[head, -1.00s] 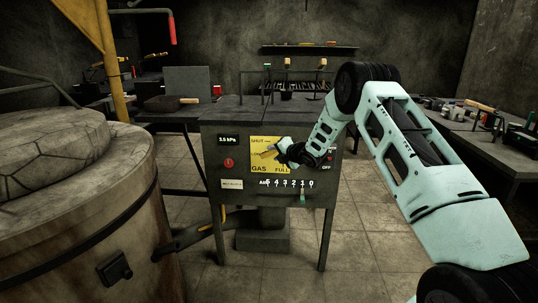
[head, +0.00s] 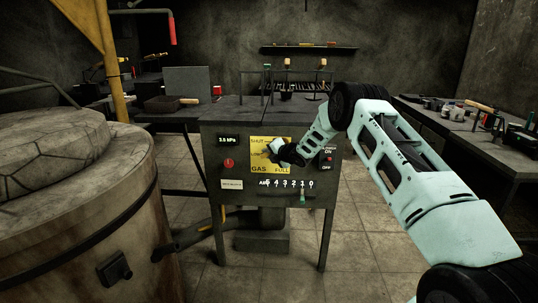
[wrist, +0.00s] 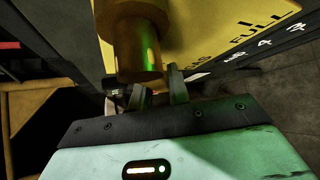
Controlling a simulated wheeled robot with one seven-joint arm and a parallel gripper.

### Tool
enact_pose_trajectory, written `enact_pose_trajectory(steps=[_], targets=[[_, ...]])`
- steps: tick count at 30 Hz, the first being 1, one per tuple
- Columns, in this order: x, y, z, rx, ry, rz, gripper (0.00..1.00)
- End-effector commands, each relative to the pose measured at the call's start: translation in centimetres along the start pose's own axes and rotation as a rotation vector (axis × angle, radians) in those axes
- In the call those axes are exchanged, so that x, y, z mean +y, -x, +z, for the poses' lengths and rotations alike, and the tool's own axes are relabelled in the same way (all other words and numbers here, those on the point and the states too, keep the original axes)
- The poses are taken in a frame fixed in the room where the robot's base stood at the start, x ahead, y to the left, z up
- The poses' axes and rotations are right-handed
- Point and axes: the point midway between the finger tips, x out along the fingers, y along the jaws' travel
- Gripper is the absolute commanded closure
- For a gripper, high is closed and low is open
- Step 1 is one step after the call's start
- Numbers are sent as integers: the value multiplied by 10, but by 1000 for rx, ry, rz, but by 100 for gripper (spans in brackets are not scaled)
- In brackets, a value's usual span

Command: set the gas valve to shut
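The gas valve is on a yellow plate (head: 259,144) marked SHUT at the top, GAS and FULL at the bottom, on the front of a dark cabinet. In the head view my gripper (head: 271,152) is in front of the plate and covers most of the valve, so its setting cannot be read. In the wrist view a brass-coloured valve part (wrist: 138,45) stands out just beyond my fingers. My gripper (wrist: 158,92) shows its two fingers apart, close to the end of that part. I see no clear grip on it.
The cabinet (head: 222,202) also carries a pressure display (head: 227,139), a red button (head: 228,163), an on/off switch (head: 328,159) and a numbered slider row. A large round drum (head: 75,220) stands at the left. A bench (head: 490,150) with tools is at the right.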

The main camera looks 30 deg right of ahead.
Motion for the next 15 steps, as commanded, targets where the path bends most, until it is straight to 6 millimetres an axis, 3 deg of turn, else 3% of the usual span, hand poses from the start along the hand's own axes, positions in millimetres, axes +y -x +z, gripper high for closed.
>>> enact_pose_trajectory(steps=[15], targets=[[8,0,0,-1,-137,138,100]])
